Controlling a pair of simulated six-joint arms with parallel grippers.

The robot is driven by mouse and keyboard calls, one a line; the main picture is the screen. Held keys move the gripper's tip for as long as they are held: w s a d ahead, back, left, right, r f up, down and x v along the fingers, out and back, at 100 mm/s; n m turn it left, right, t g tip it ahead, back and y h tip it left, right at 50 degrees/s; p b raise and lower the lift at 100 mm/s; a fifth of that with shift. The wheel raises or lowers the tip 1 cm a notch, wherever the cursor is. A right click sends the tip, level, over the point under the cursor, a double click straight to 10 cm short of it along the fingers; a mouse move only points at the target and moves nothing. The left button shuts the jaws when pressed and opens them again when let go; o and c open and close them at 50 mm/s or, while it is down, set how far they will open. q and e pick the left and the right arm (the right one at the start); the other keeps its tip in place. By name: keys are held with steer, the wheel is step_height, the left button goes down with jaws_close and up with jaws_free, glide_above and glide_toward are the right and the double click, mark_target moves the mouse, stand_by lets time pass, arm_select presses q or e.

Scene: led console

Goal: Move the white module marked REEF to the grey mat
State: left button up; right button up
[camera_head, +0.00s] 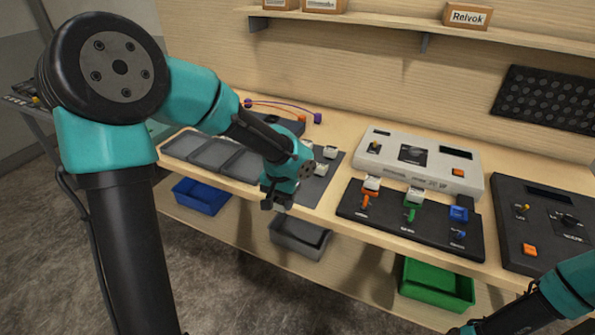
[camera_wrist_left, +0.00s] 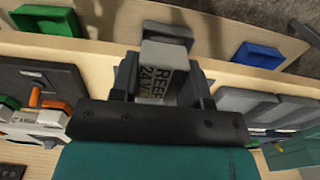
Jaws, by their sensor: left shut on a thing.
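The white module marked REEF (camera_wrist_left: 152,75) is between the fingers of my left gripper (camera_wrist_left: 160,88) in the left wrist view, its lettering facing the camera. My left gripper is shut on it. In the head view my left gripper (camera_head: 277,204) points down at the bench's front edge, by the near left side of the grey mat (camera_head: 322,182). The module is mostly hidden by the fingers there. Several small white modules (camera_head: 330,152) stand on the mat, partly behind my wrist. My right gripper's fingers are outside the views.
A grey compartment tray (camera_head: 185,149) lies left of the mat. A black switch panel (camera_head: 386,217) and a white console (camera_head: 455,183) stand to the right. Below the bench edge are blue (camera_head: 201,196), grey (camera_head: 300,238) and green (camera_head: 437,286) bins.

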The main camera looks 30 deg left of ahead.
arm_select(q)
steer(key=w+a, duration=0.2)
steer(key=w, duration=0.2)
steer(key=w+a+f, duration=0.1)
steer(key=w+a, duration=0.2)
steer(key=w, duration=0.1)
steer(key=w+a, duration=0.3)
steer(key=w, duration=0.2)
steer(key=shift+f, duration=0.2)
steer(key=shift+w+a+f, duration=0.1)
steer(key=shift+w+a, duration=0.1)
steer(key=shift+w, duration=0.15)
steer(key=shift+f, duration=1.7)
steer(key=shift+f, duration=0.15)
steer(key=o, duration=0.9)
steer(key=shift+o, duration=0.2)
